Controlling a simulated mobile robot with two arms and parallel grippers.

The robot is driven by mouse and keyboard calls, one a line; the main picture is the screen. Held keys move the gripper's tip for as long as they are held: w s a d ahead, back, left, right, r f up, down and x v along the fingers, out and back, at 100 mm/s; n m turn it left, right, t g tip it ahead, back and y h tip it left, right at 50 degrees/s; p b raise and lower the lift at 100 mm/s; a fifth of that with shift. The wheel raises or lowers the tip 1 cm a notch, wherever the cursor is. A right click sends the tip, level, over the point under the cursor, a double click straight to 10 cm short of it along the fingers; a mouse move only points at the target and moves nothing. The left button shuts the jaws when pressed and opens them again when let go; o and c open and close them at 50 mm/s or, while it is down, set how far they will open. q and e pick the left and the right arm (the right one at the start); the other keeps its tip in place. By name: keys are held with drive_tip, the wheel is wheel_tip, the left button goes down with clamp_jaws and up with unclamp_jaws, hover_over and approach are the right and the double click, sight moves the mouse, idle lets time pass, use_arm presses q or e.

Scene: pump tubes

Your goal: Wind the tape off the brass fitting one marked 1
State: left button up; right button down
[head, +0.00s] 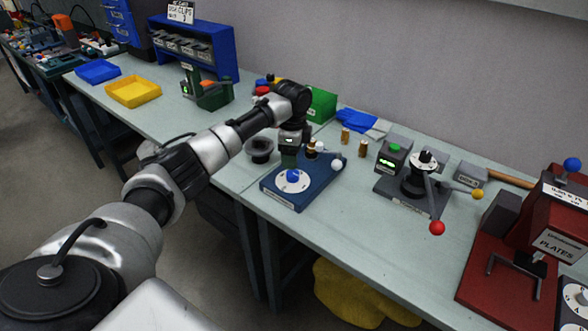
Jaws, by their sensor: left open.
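A brass fitting (311,148) stands upright at the back of a blue winding device (318,181) with a white dial and blue knob. Two more brass fittings, one (345,136) and another (362,149), stand on the bench to the right of the device. They are too small to read a number 1 or make out tape. My left gripper (290,160) points down over the back left of the device, just left of its fitting. It is open, and its fingertips are hard to make out. Nothing shows held in it. My right gripper is out of view.
A dark round cup (259,150) stands left of the blue device. A lever machine (423,178) with red and yellow balls stands to the right, and a red press (530,240) is farther right. The bench front between them is clear.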

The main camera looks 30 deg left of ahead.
sight(293, 173)
use_arm(q)
drive_tip(key=f, duration=0.6)
drive_tip(key=shift+w, duration=0.2)
drive_tip(key=shift+f, duration=0.45)
drive_tip(key=shift+p, duration=0.3)
drive_tip(key=c, duration=0.9)
